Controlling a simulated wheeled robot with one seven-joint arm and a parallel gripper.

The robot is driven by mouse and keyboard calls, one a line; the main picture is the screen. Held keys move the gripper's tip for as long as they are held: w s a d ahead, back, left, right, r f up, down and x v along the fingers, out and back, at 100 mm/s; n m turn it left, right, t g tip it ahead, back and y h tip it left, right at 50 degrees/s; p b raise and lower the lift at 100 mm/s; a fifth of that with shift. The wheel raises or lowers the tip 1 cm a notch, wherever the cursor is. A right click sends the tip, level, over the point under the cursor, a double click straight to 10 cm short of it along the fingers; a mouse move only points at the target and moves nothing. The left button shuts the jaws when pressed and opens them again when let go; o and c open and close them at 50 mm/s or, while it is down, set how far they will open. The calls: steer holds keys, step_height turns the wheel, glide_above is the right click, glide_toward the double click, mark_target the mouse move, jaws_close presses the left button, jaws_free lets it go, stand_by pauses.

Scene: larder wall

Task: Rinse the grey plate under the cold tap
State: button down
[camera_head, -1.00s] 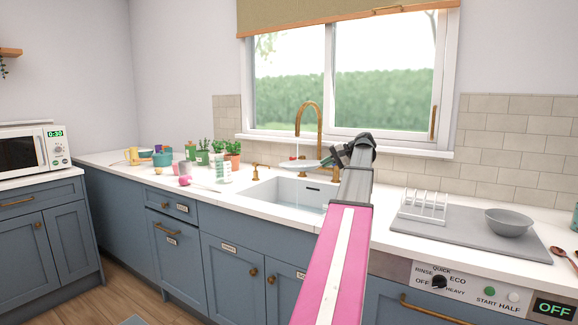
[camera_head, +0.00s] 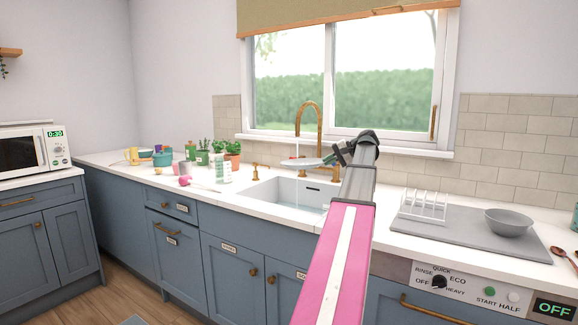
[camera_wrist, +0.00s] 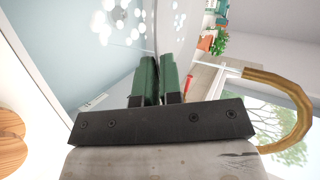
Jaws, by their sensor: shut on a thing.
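The grey plate (camera_head: 302,162) is held roughly level over the sink (camera_head: 290,190), just below the spout of the brass tap (camera_head: 309,112). My gripper (camera_head: 337,155) is shut on the plate's right edge. In the wrist view its two green fingers (camera_wrist: 158,78) pinch the plate (camera_wrist: 178,28), with white round spots like suds around it. The brass spout shows at the right of that view (camera_wrist: 290,92), with a thin pale stream running from it toward the plate. In the head view, water also falls into the sink below the plate.
Potted herbs (camera_head: 218,150) and several cups stand left of the sink. A grey mat (camera_head: 460,235) on the right holds a white rack (camera_head: 424,206) and a grey bowl (camera_head: 509,222). A brass tap handle (camera_head: 256,171) stands at the sink's left back.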

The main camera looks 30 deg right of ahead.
steer(key=shift+s+r, duration=1.5)
steer(key=shift+s, duration=0.25)
